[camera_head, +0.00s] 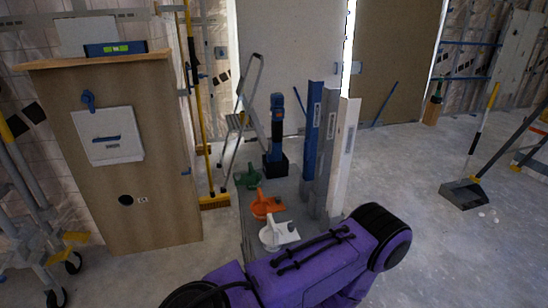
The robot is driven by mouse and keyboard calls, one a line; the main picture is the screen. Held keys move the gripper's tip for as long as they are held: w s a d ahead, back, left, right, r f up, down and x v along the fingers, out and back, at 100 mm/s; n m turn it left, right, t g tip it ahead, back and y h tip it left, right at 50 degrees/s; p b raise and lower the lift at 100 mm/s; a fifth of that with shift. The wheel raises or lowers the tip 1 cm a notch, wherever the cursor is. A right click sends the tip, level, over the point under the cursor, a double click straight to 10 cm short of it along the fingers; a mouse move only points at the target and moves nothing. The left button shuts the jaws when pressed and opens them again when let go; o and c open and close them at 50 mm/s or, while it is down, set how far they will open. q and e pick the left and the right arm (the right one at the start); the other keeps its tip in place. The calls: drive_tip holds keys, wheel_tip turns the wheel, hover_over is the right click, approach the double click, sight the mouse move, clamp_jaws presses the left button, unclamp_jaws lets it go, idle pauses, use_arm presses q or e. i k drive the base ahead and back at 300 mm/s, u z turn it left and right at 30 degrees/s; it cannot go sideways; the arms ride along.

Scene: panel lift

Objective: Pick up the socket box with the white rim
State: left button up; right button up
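A white rounded piece (279,234) with a round part and a flat arm sits at the near end of a low grey surface (252,232). It looks like the white one of a row of similar pieces; whether its rim alone is white is too small to tell. An orange piece (266,205) lies just behind it and a green one (247,179) farther back. Neither of my grippers shows. A purple link of my own arm crosses the bottom of the view, just in front of the white piece.
Upright blue, grey and white profiles (346,152) stand right of the pieces, close by. A blue-black tool (277,130) stands behind them. A wooden panel (150,222) with a dark round hole (125,199) is at left. A dustpan (464,194) lies at right; floor between is clear.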

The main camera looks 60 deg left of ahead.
sight(278, 233)
drive_tip(key=u, duration=0.65)
drive_tip(key=i, duration=0.7)
drive_tip(key=u, duration=0.85)
